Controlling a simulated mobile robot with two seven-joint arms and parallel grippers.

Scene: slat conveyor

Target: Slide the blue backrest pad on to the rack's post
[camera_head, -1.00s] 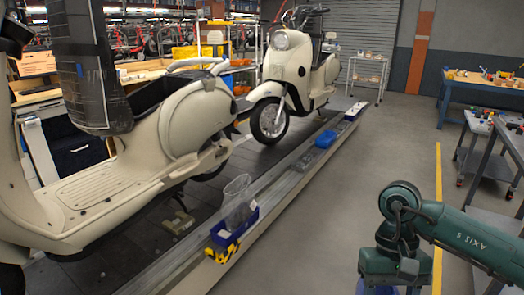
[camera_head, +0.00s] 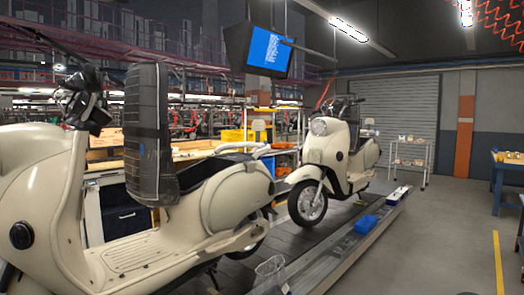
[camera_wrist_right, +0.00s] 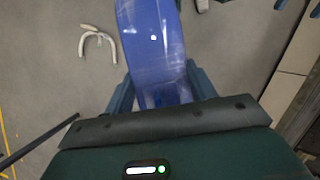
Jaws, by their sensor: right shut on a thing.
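The blue backrest pad (camera_wrist_right: 152,40) shows in the right wrist view, running from the top edge down between the fingers of my right gripper (camera_wrist_right: 160,88). The gripper is shut on the pad. The pad's upper end is cut off by the frame, and its lower end is hidden behind the gripper body. The pad hangs above grey floor. In the head view neither gripper shows. I cannot make out the rack's post for certain in either view.
A cream scooter (camera_head: 110,250) stands close on the left, with a tall dark wrapped piece (camera_head: 148,135) above it. A second scooter (camera_head: 330,160) stands farther along the conveyor (camera_head: 345,262). A blue bin (camera_head: 367,224) sits at its edge.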

